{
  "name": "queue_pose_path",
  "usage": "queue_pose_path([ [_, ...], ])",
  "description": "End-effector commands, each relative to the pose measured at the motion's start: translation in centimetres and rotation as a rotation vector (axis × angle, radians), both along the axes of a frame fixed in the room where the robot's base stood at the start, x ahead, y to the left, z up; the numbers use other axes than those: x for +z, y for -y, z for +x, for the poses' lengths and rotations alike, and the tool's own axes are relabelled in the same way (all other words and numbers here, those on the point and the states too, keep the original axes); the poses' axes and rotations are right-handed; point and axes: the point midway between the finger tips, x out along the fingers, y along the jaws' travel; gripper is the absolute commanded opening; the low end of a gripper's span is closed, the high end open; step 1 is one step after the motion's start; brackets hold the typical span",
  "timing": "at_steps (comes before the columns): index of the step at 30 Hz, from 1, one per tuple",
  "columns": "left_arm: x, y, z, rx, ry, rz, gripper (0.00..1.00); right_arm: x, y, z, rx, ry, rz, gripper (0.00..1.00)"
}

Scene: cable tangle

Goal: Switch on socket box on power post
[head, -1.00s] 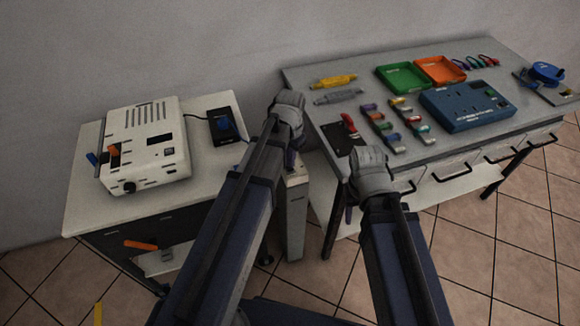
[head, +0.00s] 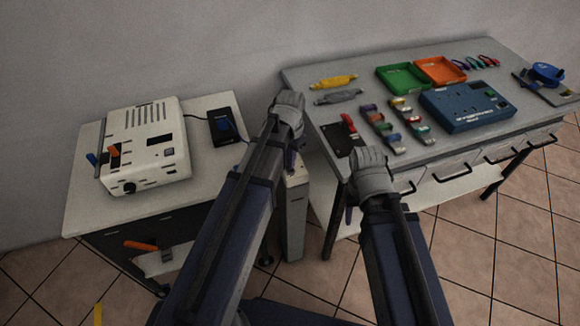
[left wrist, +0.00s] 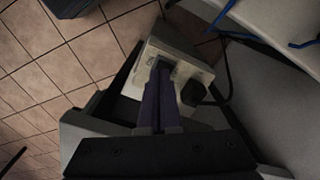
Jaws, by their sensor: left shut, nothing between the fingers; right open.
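The power post (head: 296,215) is a pale grey upright column between the two tables, partly hidden by my left arm. On it is the off-white socket box (left wrist: 196,72), with a black plug (left wrist: 194,93) in its face and a dark cable. My left gripper (head: 290,160) is at the top of the post. In the left wrist view its dark purple fingers (left wrist: 161,70) are shut and empty, with their tips over the socket box face beside the plug. I cannot tell whether they touch, and the switch is hidden. My right gripper (head: 349,214) is open and empty, in front of the right table.
The left table (head: 85,205) carries a white device (head: 145,150) and a black pad (head: 221,127). The right table (head: 300,78) holds green (head: 403,78) and orange trays (head: 440,70), a blue box (head: 467,107) and several connectors.

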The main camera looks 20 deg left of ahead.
Motion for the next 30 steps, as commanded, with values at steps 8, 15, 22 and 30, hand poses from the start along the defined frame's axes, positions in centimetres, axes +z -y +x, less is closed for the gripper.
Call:
queue_pose_path([
  [8,0.00,0.00,0.00,0.000,0.000,0.000,0.00,0.00,0.00,0.00,0.000,0.000,0.000,0.50],
  [15,-0.01,0.00,0.00,0.000,0.000,0.000,0.00,-0.01,0.00,0.00,0.000,0.000,0.000,0.50],
  [22,-0.25,0.00,0.00,0.000,0.000,0.000,0.00,-0.25,0.01,0.00,0.000,0.000,0.000,0.50],
  [30,-0.65,0.00,0.00,0.000,0.000,0.000,0.00,-0.65,0.00,0.00,0.000,0.000,0.000,0.50],
])
